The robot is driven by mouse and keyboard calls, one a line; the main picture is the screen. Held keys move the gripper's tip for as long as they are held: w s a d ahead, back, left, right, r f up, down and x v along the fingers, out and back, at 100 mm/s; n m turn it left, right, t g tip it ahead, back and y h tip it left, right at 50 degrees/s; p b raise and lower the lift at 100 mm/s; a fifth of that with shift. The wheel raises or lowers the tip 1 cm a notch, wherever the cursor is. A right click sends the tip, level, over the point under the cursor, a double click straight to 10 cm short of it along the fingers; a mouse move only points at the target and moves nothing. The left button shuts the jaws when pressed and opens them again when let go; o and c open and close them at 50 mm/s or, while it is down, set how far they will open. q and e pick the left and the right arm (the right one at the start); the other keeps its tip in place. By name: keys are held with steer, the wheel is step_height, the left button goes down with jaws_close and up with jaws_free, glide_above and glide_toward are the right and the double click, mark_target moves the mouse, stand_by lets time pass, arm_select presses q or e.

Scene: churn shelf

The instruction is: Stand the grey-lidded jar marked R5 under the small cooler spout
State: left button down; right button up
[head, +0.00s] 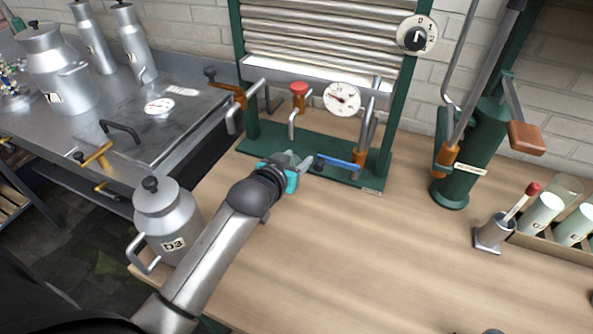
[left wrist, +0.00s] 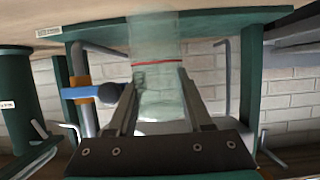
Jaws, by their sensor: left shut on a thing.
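My left gripper (head: 296,162) is at the front edge of the green cooler base (head: 262,140). In the left wrist view its two fingers (left wrist: 158,98) are shut on a clear greenish glass jar (left wrist: 157,78) with a red line around it. No lid or R5 mark can be read on it, and it hardly shows in the head view. The small cooler spout (head: 292,124), a thin bent pipe below a red knob (head: 299,89), stands just behind the gripper. Whether the jar touches the base cannot be told. My right gripper is not in view.
A blue-handled lever (head: 337,163) lies just right of the gripper. Larger orange-fitted pipes flank the cooler. A milk can marked D3 (head: 168,222) stands at left, a green hand press (head: 465,155) and a rack of jars (head: 548,240) at right. The wooden bench (head: 350,260) is clear in front.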

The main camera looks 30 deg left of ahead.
arm_select(q)
steer(key=shift+w, duration=0.2)
steer(key=shift+f+b, duration=0.7)
steer(key=shift+f, duration=1)
steer(key=shift+f, duration=0.2)
steer(key=shift+c, duration=1.6)
jaws_free()
steer(key=shift+r, duration=0.15)
steer(key=p+v, duration=0.3)
steer(key=v, duration=0.9)
steer(key=shift+s, duration=0.1)
